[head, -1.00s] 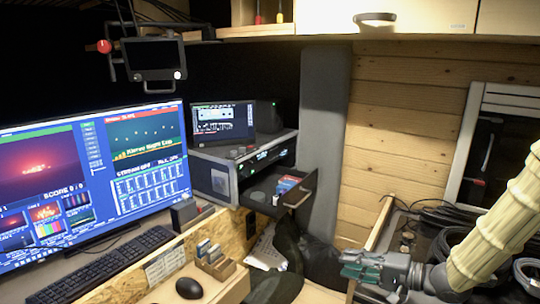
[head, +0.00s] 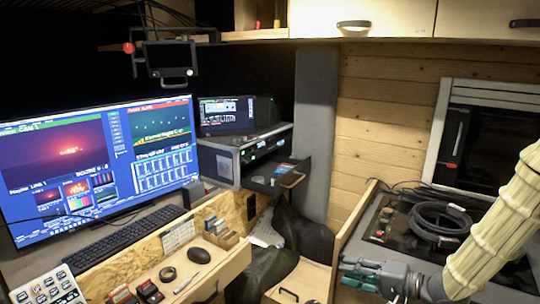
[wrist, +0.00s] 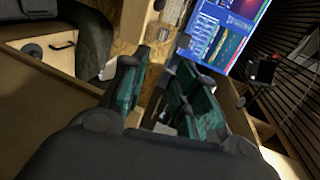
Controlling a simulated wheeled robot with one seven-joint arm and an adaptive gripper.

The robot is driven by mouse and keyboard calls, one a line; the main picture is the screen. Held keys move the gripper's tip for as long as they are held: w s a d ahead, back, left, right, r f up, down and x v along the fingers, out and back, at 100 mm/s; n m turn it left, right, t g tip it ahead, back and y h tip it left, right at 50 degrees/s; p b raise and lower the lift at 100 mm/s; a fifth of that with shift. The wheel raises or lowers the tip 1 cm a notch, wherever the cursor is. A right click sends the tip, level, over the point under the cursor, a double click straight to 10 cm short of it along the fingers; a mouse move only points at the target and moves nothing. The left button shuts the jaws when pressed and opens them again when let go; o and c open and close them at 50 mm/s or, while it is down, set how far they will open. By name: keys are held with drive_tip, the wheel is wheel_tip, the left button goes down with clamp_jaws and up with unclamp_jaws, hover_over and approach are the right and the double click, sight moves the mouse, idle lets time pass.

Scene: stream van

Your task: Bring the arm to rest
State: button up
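My arm reaches in from the right edge of the head view, with a cream ribbed sleeve over part of it. My gripper (head: 352,272) is at its end, at the lower right, pointing left. In the wrist view, my gripper (wrist: 162,85) shows green pads on dark fingers with a clear gap between them. It is open, and I see nothing held between the fingers. In the head view, the gripper appears in front of the wooden panel beside the right-hand counter. I cannot tell its exact distance from that panel.
An open drawer (head: 285,178) juts out below the rack unit. Another wooden drawer (head: 229,272) sticks out at the front. Coiled black cable (head: 440,220) lies on the right counter.

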drive_tip(key=s+f+n+g+h, duration=0.1)
drive_tip(key=s+f+h, duration=0.4)
drive_tip(key=f, duration=0.8)
drive_tip(key=s+f+n+g+h, duration=0.1)
drive_tip(key=s+f+g+h, duration=0.1)
drive_tip(key=s+f, duration=0.8)
drive_tip(key=s+f+n+g+h, duration=0.2)
drive_tip(key=s+f+g, duration=0.1)
drive_tip(key=s+f, duration=0.4)
drive_tip(key=s+d+f+n+g+h, duration=0.1)
drive_tip(key=s+f+n+g+h, duration=0.1)
drive_tip(key=s+f, duration=0.5)
drive_tip(key=s+h, duration=0.1)
drive_tip(key=s, duration=0.5)
drive_tip(key=shift+s+f+g, duration=0.15)
drive_tip(key=shift+f+g, duration=0.2)
drive_tip(key=shift+g, duration=0.05)
